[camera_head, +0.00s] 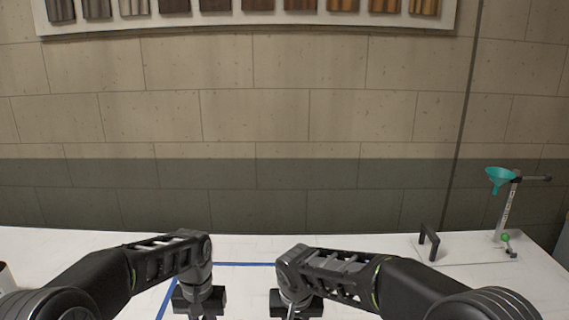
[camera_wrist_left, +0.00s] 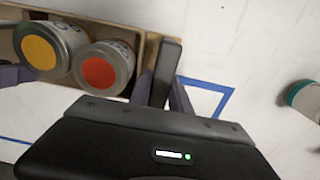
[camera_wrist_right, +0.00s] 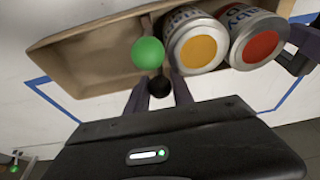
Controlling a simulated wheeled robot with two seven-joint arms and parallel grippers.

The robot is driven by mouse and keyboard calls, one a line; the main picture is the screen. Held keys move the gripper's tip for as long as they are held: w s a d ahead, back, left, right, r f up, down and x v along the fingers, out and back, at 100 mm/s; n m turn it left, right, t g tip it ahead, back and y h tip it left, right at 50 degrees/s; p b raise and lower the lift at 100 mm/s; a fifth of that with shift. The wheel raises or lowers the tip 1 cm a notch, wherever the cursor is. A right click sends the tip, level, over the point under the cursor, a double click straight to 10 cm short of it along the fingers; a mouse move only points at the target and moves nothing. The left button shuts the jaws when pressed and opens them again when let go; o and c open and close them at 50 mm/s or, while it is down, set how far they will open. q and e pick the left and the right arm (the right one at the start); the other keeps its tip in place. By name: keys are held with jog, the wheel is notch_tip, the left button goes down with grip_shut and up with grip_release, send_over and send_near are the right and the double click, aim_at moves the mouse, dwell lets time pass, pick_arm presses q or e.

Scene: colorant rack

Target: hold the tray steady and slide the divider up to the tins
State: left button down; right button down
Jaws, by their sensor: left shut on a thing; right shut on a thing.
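The tan tray (camera_wrist_right: 90,51) lies on the white table, with its open left part empty in the right wrist view. Two tins, one yellow-topped (camera_wrist_right: 198,47) and one red-topped (camera_wrist_right: 260,47), lie side by side at its right end. My left gripper (camera_wrist_left: 161,92) is shut on the dark bar (camera_wrist_left: 167,60) at the tray end beside the red-topped tin. My right gripper (camera_wrist_right: 159,94) is shut on a dark round knob (camera_wrist_right: 159,86) beside a green ball (camera_wrist_right: 147,53). These sit by the divider left of the yellow-topped tin; whether it touches that tin is unclear.
Blue tape lines (camera_head: 245,264) mark the white table. A stand with a teal funnel (camera_head: 499,176) and a black bracket (camera_head: 429,242) stand at the right. A teal-rimmed container (camera_wrist_left: 304,97) is right of the tray in the left wrist view.

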pick_arm(q)
jog(key=shift+d, duration=0.15)
pick_arm(e)
jog(key=shift+a, duration=0.25)
jog(key=shift+a, duration=0.75)
jog(key=c, duration=1)
grip_release()
jog(key=shift+s+d, duration=0.1)
jog(key=v, duration=1.2)
jog(key=shift+d, duration=0.1)
